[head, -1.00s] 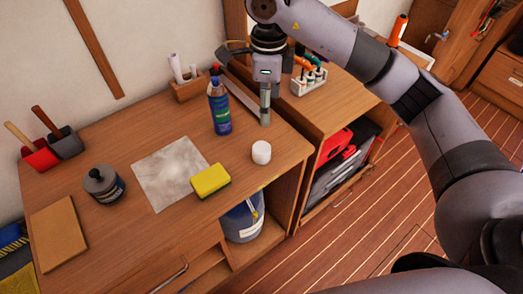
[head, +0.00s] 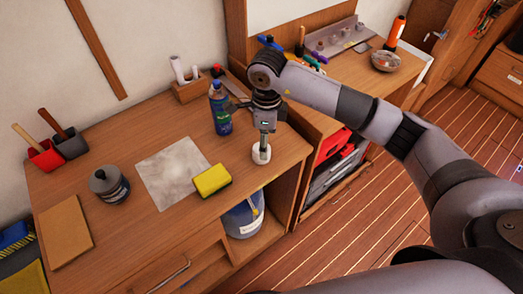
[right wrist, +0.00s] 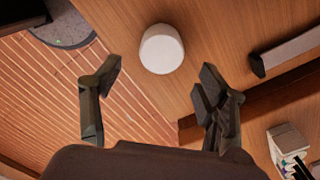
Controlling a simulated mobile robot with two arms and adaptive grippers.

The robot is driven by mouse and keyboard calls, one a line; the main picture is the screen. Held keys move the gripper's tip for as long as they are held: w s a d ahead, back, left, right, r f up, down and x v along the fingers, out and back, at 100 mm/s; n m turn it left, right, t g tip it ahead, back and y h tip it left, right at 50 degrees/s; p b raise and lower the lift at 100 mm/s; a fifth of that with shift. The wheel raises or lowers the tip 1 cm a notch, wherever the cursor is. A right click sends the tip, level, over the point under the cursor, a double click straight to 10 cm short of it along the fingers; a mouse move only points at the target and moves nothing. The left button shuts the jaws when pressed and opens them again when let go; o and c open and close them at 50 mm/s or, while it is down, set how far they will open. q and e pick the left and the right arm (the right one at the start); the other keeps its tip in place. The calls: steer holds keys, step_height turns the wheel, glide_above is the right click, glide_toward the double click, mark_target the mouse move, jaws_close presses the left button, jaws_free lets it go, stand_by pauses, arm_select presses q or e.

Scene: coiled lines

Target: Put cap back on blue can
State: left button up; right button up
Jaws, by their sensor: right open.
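In the right wrist view the cap (right wrist: 161,50) shows whole, just beyond the gap between the spread fingertips (right wrist: 158,80). The gripper is open and holds nothing. My left gripper is not in view.
A yellow sponge (head: 212,180) lies left of the cap, beside a grey sheet (head: 172,168). A dark-lidded jar (head: 109,184) stands farther left. A wooden holder (head: 190,90) stands behind the can. A blue bucket (head: 242,221) sits in the shelf below.

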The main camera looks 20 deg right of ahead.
steer(key=f+p, duration=0.1)
steer(key=f, duration=0.1)
steer(key=a+f+p, duration=0.1)
steer(key=f, duration=0.1)
steer(key=shift+w+f, duration=0.2)
steer(key=shift+f, duration=0.4)
steer(key=shift+c, duration=0.6)
steer(key=c, duration=0.8)
steer(key=shift+o, duration=0.2)
steer(key=shift+r, duration=0.15)
step_height(320, 180, up, 20)
steer(key=b, duration=0.3)
